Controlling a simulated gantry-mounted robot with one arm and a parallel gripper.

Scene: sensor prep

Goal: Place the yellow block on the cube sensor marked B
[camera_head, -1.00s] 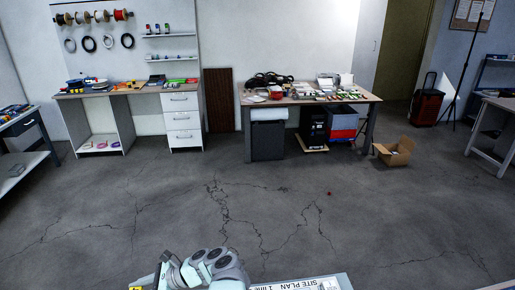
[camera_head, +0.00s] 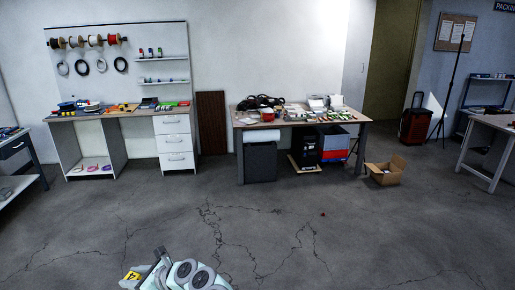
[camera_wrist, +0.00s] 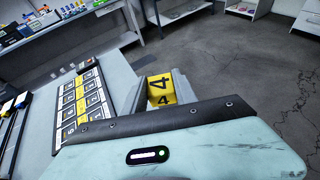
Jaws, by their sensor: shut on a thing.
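My gripper (camera_wrist: 156,92) is shut on a yellow block (camera_wrist: 162,86) with a black 4 on its faces. In the head view my gripper (camera_head: 143,274) is at the bottom edge, with the yellow block (camera_head: 132,276) partly showing. In the wrist view the block is held clear of a grey tabletop (camera_wrist: 38,138), beyond its right edge with floor behind. I cannot make out a cube sensor marked B in either view.
A dark-framed board (camera_wrist: 54,142) with yellow and white cells lies on the tabletop left of my gripper. Dark bars (camera_wrist: 14,120) lie farther left. Workbenches (camera_head: 240,122) line the far wall. The cracked floor (camera_head: 300,225) between is open.

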